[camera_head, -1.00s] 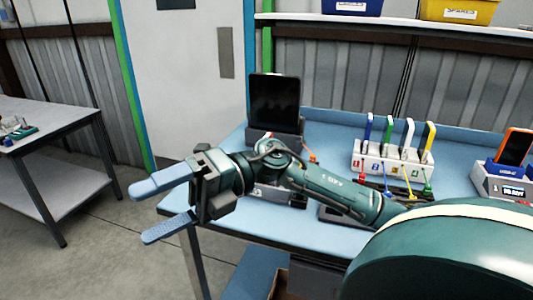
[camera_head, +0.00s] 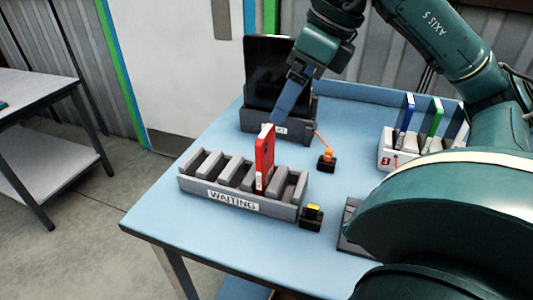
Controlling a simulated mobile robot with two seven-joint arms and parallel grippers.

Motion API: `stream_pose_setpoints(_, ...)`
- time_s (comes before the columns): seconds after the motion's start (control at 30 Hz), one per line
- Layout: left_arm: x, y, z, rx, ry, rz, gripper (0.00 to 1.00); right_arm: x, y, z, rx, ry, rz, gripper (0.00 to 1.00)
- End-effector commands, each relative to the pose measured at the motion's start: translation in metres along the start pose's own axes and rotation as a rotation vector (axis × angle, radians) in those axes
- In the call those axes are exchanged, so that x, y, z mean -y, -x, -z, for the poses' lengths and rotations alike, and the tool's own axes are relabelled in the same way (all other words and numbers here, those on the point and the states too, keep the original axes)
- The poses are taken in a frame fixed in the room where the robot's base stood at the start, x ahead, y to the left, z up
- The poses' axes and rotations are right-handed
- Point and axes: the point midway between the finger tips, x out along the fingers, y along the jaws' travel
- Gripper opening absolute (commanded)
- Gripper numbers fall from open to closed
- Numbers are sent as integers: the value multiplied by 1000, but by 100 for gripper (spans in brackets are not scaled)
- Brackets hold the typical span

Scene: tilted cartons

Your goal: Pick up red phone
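The red phone (camera_head: 265,160) stands upright in a slot of the grey rack labelled WAITING (camera_head: 236,199), right of the middle. The other visible slots of the rack look empty. My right gripper (camera_head: 283,112) points down from above, with its blue fingertip close to the top of the phone. The fingers overlap in this view, so their opening is hidden. I cannot tell whether they touch the phone. My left gripper is out of view.
A dark tablet (camera_head: 268,70) stands in a grey holder behind the rack. Small blocks with an orange (camera_head: 327,158) and a yellow top (camera_head: 312,216) sit to its right. A charging dock (camera_head: 386,153) holds blue and green devices. The blue table (camera_head: 180,228) is clear at front left.

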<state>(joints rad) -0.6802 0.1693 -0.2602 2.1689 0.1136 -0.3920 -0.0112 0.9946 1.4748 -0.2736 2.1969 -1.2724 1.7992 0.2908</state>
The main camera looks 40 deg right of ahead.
Motion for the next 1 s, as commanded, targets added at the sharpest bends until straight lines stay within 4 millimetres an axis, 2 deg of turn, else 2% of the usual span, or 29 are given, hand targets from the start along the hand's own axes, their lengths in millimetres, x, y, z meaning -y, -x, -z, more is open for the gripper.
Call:
stream_pose_setpoints(0.3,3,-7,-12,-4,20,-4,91,0,-57,2,-4,1,0,91)
stream_pose_setpoints(0.4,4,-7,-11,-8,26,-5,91,0,-70,1,-3,0,0,91)
stream_pose_setpoints(0.63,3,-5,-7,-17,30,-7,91,-1,-86,-1,-2,1,-2,91)
stream_pose_setpoints(0.83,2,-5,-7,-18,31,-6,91,-1,-116,-3,-3,2,-2,91)
stream_pose_setpoints(1.0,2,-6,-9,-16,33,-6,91,-1,-129,-4,-1,2,-1,91)
